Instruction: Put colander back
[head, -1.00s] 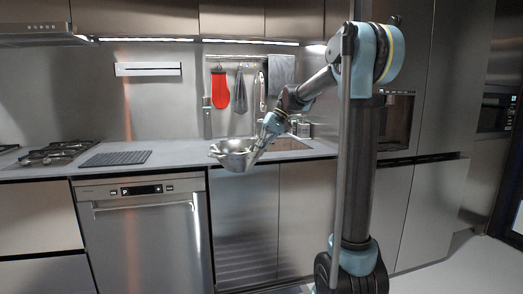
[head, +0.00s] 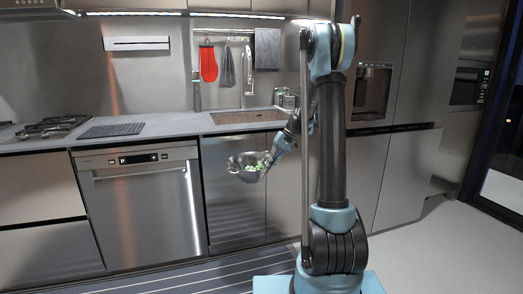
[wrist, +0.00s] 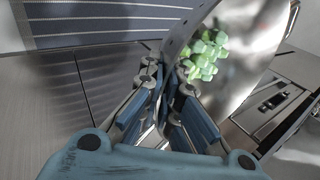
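The metal colander (head: 238,170) hangs in the air in front of the lower cabinets, below the counter level. Its open side is tilted partly towards the head camera, and light green pieces (head: 257,167) show inside. My gripper (head: 271,160) is at the colander's right side. In the wrist view my gripper (wrist: 163,92) is shut on the colander's rim. The shiny colander bowl (wrist: 262,40) fills the upper right there, with the green pieces (wrist: 203,56) clustered against its inner wall.
The grey counter (head: 185,124) holds a sink (head: 248,117), a dark ribbed mat (head: 112,130) and a gas hob (head: 52,127). A dishwasher (head: 145,210) stands below. A striped runner (head: 190,272) lies on the floor. A red mitt (head: 208,64) hangs on the wall rail.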

